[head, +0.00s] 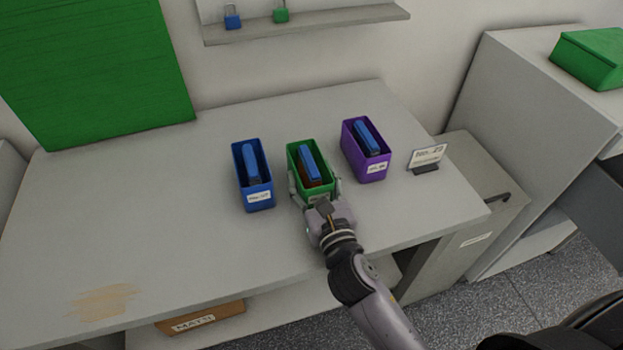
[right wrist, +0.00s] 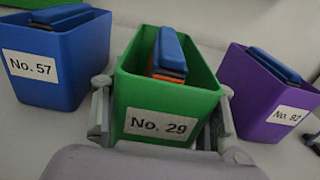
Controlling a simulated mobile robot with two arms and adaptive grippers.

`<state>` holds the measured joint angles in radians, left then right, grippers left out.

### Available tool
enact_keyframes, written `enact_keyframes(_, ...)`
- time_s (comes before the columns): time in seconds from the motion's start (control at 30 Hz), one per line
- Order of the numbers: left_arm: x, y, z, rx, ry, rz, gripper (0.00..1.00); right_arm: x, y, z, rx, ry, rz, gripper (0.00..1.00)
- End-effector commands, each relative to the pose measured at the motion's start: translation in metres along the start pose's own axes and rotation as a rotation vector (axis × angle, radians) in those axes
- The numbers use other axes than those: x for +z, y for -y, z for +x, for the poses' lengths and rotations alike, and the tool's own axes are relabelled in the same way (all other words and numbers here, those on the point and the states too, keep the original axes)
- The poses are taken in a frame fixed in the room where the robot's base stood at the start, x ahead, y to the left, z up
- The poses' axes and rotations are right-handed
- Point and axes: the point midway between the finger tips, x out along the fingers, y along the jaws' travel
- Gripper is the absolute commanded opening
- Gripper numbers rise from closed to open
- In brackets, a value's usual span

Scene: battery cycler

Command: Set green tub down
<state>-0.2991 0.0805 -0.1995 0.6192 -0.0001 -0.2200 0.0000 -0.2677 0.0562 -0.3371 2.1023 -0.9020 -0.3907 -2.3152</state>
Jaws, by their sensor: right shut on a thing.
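The green tub (head: 294,147) is between a blue tub and a purple tub on the grey table (head: 180,220). In the right wrist view the green tub (right wrist: 135,98) has a label that reads No. 29. It holds a blue block (right wrist: 171,55) and something orange beneath it. My right gripper (head: 315,190) is shut on the green tub, with one finger along each side. The tub looks upright. I cannot tell whether its base touches the table. My left gripper is not in view.
The blue tub (head: 238,160), labelled No. 57 in the wrist view, stands to the left. The purple tub (head: 378,170) stands to the right, each holding a blue block. A sign (head: 428,156) stands farther right. The table's left side is clear.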

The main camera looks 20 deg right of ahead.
Motion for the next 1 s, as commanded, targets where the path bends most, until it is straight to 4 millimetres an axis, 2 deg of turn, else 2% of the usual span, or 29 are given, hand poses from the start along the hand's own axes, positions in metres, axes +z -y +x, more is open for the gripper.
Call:
enact_keyframes(0.27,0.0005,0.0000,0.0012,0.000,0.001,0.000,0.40,0.0010,0.0000,0.0004,0.001,0.006,-0.001,0.13)
enact_keyframes(0.3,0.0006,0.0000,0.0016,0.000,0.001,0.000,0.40,-0.0022,0.0002,0.0001,0.000,0.001,-0.002,0.54)
enact_keyframes(0.6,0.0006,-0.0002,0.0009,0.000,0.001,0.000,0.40,-0.0014,0.0002,0.0001,-0.001,0.000,-0.001,0.73)
enact_keyframes(1.0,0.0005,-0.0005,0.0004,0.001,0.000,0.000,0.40,0.0000,0.0001,-0.0036,0.000,-0.001,0.000,0.73)
